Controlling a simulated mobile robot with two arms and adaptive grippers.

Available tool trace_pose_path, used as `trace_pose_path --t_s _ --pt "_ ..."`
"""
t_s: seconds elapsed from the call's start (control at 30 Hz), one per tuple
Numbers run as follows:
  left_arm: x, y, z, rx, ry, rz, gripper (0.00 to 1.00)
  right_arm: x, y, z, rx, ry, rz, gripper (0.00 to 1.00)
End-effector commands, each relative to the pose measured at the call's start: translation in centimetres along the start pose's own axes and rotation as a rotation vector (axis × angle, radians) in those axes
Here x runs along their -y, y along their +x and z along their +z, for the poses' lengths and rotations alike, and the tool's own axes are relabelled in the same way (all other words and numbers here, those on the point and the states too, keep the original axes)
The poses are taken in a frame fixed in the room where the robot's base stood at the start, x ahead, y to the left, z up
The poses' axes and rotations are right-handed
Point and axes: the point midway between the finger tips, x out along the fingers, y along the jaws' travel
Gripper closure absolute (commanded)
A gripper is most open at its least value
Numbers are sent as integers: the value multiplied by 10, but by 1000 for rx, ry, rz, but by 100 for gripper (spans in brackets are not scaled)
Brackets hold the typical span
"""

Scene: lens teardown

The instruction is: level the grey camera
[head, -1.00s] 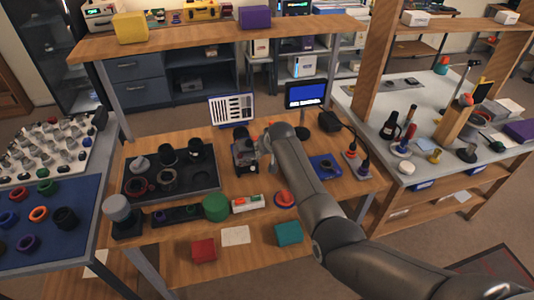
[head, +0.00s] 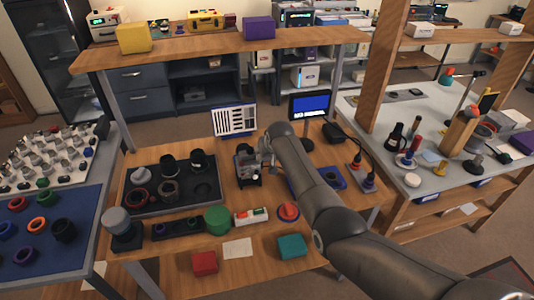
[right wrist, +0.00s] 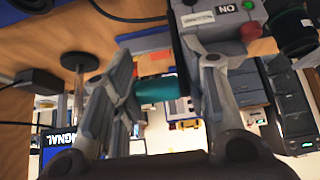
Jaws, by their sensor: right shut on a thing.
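The grey camera rig (head: 246,168) stands on the wooden bench, right of the dark lens tray. My right gripper (head: 266,155) is at its right side, and the jaw contact is too small to make out there. In the right wrist view my right gripper (right wrist: 160,95) has its fingers on either side of a teal cylinder (right wrist: 158,89), like a knob, and is shut on it. A grey box (right wrist: 218,22) with an ON label and green and red buttons is just beyond the fingers. I cannot tell whether the camera is level. My left gripper is not in view.
A small monitor (head: 310,107) shows a blue no-signal screen behind the rig. The dark tray (head: 205,200) holds lens parts. A green cylinder (head: 217,220), a button box (head: 251,216) and a red knob (head: 289,211) stand in front. A black adapter (head: 331,130) lies behind my right arm.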

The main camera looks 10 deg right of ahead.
Motion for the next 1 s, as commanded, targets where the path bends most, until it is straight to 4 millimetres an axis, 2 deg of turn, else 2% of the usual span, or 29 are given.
trace_pose_path --t_s 0.03,0.63,0.67,0.7,0.77,1.0 --pt "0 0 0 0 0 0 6 -8 -6 -16 -36 -3 14 100" --pt "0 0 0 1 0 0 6 -8 -6 -16 -35 -4 14 100" --pt "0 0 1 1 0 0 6 -8 -6 -16 -36 -4 14 57" --pt "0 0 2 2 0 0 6 -8 -6 -16 -35 -4 14 52" --pt "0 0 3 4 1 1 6 -8 -6 -15 -33 -3 13 45" --pt "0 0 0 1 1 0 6 -5 -3 -10 -23 -2 9 45"
